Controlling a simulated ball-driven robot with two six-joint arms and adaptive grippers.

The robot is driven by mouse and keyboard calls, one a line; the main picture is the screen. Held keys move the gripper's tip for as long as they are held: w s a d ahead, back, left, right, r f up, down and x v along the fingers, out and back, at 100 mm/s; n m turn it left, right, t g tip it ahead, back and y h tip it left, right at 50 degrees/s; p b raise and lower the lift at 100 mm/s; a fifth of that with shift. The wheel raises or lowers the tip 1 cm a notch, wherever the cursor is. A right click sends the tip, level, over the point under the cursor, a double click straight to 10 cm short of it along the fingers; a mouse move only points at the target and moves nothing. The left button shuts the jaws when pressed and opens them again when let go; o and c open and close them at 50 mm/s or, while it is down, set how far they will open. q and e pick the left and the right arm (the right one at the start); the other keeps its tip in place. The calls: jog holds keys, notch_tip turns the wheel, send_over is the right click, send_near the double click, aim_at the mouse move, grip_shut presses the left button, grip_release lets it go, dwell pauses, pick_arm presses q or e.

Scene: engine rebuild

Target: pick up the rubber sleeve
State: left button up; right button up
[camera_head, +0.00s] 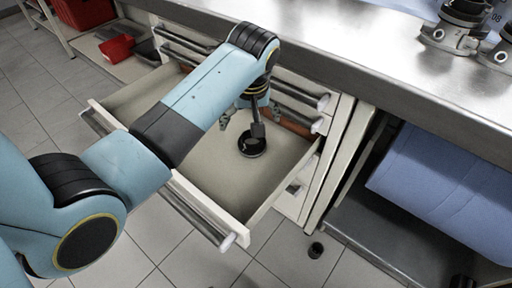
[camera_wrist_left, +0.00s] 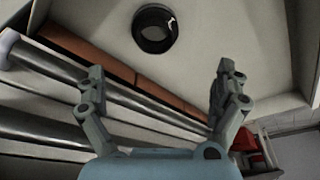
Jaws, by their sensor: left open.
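The rubber sleeve looks to be the short black ring (camera_head: 252,152) lying on the floor of the open drawer (camera_head: 205,165), near its right side. In the left wrist view the ring (camera_wrist_left: 152,46) is whole, beyond and above the fingertips, with its open end facing the camera. My right gripper is in neither view.
The drawer's walls and front rail (camera_head: 205,212) surround the ring. A steel worktop (camera_head: 370,60) with metal parts (camera_head: 450,35) runs above. A small dark cylinder (camera_head: 316,250) stands on the tiled floor. Red bins (camera_head: 117,49) are at the back left, a blue box (camera_head: 450,185) on the right.

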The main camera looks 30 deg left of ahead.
pick_arm(q)
jog(key=shift+w+d+f+b, duration=0.2)
jog(key=shift+w+f+b, duration=0.25)
jog(key=shift+w+f, duration=0.1)
jog(key=b+x, duration=0.1)
jog(key=x, duration=0.4)
jog(key=shift+a+r, duration=0.1)
jog(key=shift+a, duration=0.05)
jog(key=b+x, duration=0.2)
jog(key=x, duration=0.3)
jog(key=shift+s+f+b, duration=0.15)
jog(key=shift+f+b, duration=0.15)
jog(key=shift+f, duration=0.05)
jog(key=c, duration=1.3)
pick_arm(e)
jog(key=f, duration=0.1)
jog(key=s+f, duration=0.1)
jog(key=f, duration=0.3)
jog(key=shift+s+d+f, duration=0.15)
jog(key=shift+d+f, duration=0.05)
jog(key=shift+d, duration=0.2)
pick_arm(q)
jog(key=shift+r, duration=0.1)
